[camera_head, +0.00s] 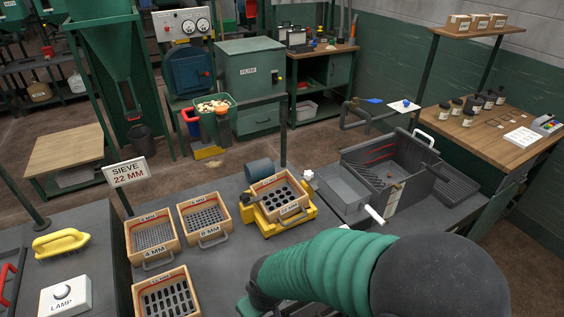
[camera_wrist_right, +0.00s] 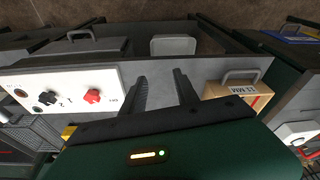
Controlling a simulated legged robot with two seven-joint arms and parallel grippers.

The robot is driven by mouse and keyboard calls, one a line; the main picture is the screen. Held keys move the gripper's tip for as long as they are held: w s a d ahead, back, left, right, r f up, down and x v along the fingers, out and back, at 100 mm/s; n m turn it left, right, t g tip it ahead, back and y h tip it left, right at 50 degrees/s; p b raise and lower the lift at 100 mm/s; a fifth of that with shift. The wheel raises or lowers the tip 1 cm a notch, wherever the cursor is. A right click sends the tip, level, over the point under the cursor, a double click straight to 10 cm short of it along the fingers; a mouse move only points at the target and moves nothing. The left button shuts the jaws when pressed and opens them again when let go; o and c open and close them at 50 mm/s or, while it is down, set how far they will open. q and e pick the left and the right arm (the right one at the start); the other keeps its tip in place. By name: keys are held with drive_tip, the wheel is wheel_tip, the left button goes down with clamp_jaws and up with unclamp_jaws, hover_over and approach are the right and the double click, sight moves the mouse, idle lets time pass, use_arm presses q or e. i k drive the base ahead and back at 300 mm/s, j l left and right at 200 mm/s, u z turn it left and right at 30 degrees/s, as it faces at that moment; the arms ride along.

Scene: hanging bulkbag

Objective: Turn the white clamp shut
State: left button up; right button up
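No part is labelled as a clamp. A white lever-like piece (camera_head: 374,214) sticks out from the front of a grey box (camera_head: 343,192) beside the open grey bin. A small white knob-like part (camera_head: 308,174) sits behind the yellow sieve base. I cannot tell which is the clamp. My right arm crosses the lower right of the head view in a green sleeve, hiding the bench below it. My right gripper (camera_wrist_right: 160,75) shows in the right wrist view with two dark fingers apart and nothing between them. My left gripper is not in view.
A wooden sieve (camera_head: 278,194) sits on a yellow base (camera_head: 263,225), with more sieves to the left. A yellow brush (camera_head: 61,243) and a white lamp box (camera_head: 64,296) lie far left. In the wrist view, a white panel (camera_wrist_right: 40,85) with red and black knobs is close by.

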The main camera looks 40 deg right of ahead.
sight(308, 174)
drive_tip(key=z, duration=1.5)
